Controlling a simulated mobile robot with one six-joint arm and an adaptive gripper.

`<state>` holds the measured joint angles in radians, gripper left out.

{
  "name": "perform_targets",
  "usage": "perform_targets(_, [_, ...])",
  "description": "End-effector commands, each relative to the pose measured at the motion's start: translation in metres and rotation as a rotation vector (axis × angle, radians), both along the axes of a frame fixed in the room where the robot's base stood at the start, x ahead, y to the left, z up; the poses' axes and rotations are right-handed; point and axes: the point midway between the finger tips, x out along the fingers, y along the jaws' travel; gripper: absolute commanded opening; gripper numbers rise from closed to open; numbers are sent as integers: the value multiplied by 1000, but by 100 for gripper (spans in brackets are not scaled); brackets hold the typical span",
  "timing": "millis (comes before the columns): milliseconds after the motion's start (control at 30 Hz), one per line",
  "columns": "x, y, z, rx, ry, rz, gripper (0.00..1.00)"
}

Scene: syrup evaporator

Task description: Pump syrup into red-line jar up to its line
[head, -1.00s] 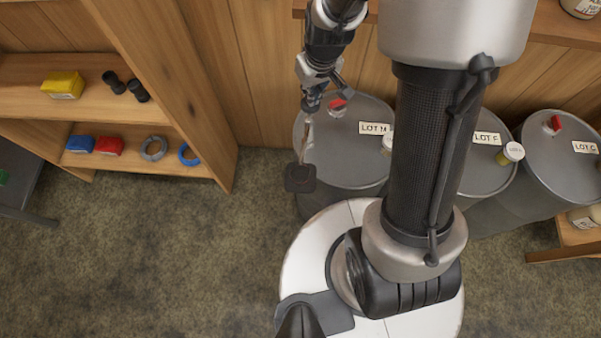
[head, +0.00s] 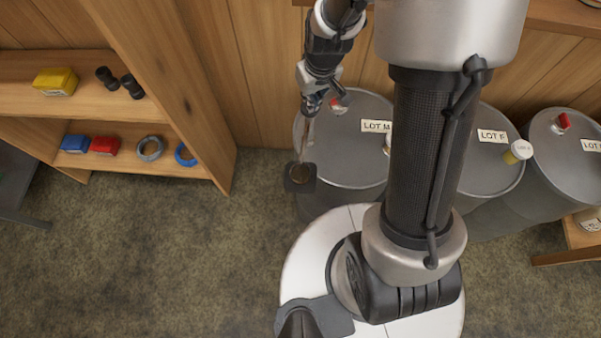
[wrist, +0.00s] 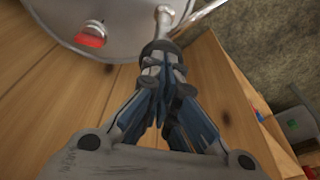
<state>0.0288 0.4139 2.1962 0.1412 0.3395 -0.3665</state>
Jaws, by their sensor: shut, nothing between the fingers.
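A thin metal pipe (head: 306,140) runs down in front of the drum. Below it is a small dark square stand (head: 292,186) with a brownish round patch (head: 299,173) on it. I cannot make out a jar with a red line.
A wooden shelf (head: 110,128) at left holds a yellow box (head: 55,82), blue box (head: 75,143), red box (head: 105,146) and rings. The floor (head: 170,260) at left is clear.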

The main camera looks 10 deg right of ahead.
Motion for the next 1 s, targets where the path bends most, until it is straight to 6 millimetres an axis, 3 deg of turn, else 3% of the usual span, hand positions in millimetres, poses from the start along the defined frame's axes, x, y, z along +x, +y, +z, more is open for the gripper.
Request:
perform_targets(367, [-1, 0, 4, 1, 2, 0, 0])
perform_targets(1000, [0, 0, 52, 0, 1, 1, 0])
